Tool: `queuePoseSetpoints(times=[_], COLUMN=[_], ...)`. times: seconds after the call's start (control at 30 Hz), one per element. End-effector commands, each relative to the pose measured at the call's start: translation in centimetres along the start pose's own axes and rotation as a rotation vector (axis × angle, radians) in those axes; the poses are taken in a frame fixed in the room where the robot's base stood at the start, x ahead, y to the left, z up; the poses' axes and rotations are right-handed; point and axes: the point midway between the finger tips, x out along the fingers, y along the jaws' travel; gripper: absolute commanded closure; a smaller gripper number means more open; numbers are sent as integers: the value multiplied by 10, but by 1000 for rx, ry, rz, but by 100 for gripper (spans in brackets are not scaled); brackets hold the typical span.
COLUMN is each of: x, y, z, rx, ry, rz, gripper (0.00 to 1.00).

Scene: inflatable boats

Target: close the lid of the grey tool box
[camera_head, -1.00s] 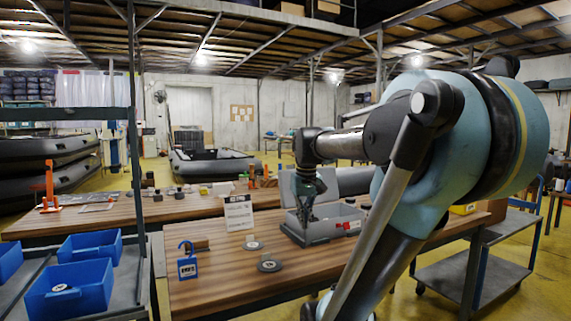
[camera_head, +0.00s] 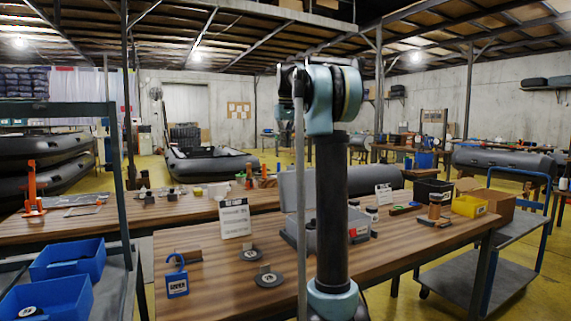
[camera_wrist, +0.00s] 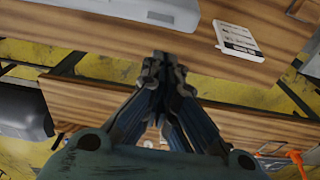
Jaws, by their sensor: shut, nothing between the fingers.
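The grey tool box (camera_head: 356,222) stands on the wooden workbench. Its grey lid (camera_head: 292,186) is raised at the back, so the box is open. A grey rounded shape at the top of the wrist view, apart from the fingers, looks like part of the tool box (camera_wrist: 165,10). My gripper is not visible in the head view.
A black bin (camera_head: 432,190) and yellow bin (camera_head: 469,206) stand right. A shelf with blue bins (camera_head: 68,255) stands at the left.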

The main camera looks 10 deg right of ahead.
Motion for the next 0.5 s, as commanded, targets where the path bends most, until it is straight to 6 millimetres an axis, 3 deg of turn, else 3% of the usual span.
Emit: queuePoseSetpoints(times=[0.1,0.27,0.5], x=[-4,-3,24], y=[4,6,6], z=[-15,-22,-22], rx=[-9,-14,-15], ry=[-4,-6,-6], rz=[-2,-3,-3], gripper=[100,100,100])
